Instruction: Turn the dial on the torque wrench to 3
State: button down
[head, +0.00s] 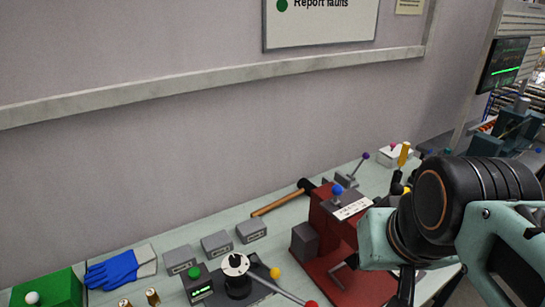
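A round white dial face (235,264) with dark marks sits on a black base on the bench, at the lower middle of the head view. I cannot read its numbers or be sure that it belongs to the torque wrench. A metal lever with a red ball (311,304) runs from beside it to the lower right, and a yellow ball (275,273) stands close by. A dark box with a green lit display (201,292) and a green knob is just left of the dial. My arm fills the right side; my gripper's fingertips are not visible.
A red machine (325,222) with a blue ball stands right of the dial, close to my arm. Several grey boxes (216,243), a hammer (283,202), blue gloves (115,270) and a green box (52,287) line the bench. The wall rises directly behind.

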aim_at(234, 260)
jog(key=u, duration=1.1)
jog(key=l, duration=0.1)
